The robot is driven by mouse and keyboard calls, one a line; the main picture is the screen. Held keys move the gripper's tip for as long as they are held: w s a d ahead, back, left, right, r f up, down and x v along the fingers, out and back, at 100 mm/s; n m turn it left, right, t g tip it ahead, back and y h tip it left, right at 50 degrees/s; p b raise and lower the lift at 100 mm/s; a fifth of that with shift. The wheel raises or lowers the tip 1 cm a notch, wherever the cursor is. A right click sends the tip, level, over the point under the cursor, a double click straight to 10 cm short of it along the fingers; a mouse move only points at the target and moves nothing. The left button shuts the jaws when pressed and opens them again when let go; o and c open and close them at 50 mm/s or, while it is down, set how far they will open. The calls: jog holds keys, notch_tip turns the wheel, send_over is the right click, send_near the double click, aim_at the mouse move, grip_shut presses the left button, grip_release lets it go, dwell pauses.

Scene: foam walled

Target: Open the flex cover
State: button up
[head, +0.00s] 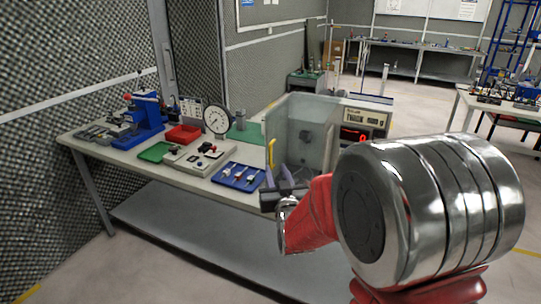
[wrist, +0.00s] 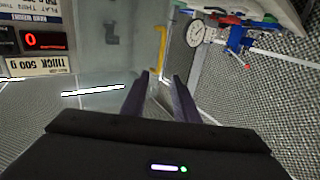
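The flex cover (head: 300,125) is a clear, greyish panelled cover at the front right of the workbench, with a dark part visible behind it. A yellow bar handle (head: 271,152) stands upright at its left edge. In the wrist view the handle (wrist: 156,50) appears just beyond and between my fingertips. My gripper (head: 278,170) is in front of the cover near the handle's lower end. In the wrist view my gripper (wrist: 160,77) has its two dark fingers apart with nothing clearly held. Whether a finger touches the handle cannot be told.
The tester's display panel (head: 362,122) is right of the cover. A blue tray (head: 238,177) with small parts lies left of my gripper. A dial gauge (head: 217,121), red bin (head: 183,135) and blue vise (head: 145,118) stand farther left. The floor in front of the bench is clear.

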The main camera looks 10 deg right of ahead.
aim_at(270, 153)
jog(key=w, duration=1)
jog(key=shift+w+d, duration=0.25)
jog(key=shift+w, duration=0.1)
grip_shut()
jog(key=shift+a, duration=0.1)
